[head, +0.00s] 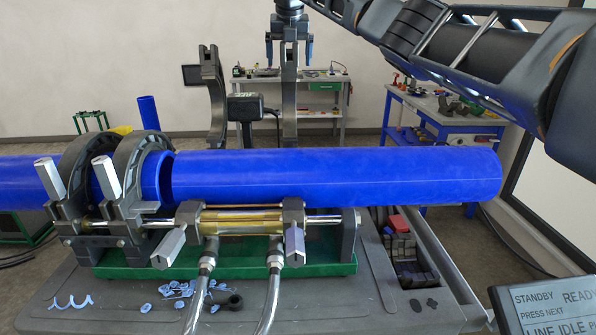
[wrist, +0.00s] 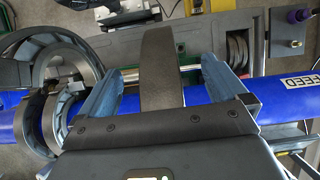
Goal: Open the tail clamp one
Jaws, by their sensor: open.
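Two dark clamp arms stand raised behind the long blue pipe (head: 340,176) in the head view: a left one (head: 212,100) and a right one (head: 289,105). No label shows which is tail clamp one. My gripper (head: 289,60) is above the pipe, pointing down, at the top of the right raised arm. In the wrist view my gripper (wrist: 160,92) is open, and its two blue-grey fingers stand on either side of this arm (wrist: 162,65), with gaps to both. The pipe runs below the fingers. The right arm's lower end is hidden behind the pipe.
Two closed clamps (head: 130,165) with silver handles hold pipe at the left. A gap separates the two pipe ends there. Blue shavings (head: 180,290) lie on the grey cart top (head: 335,305). A display panel (head: 550,305) stands front right. Workbenches stand behind.

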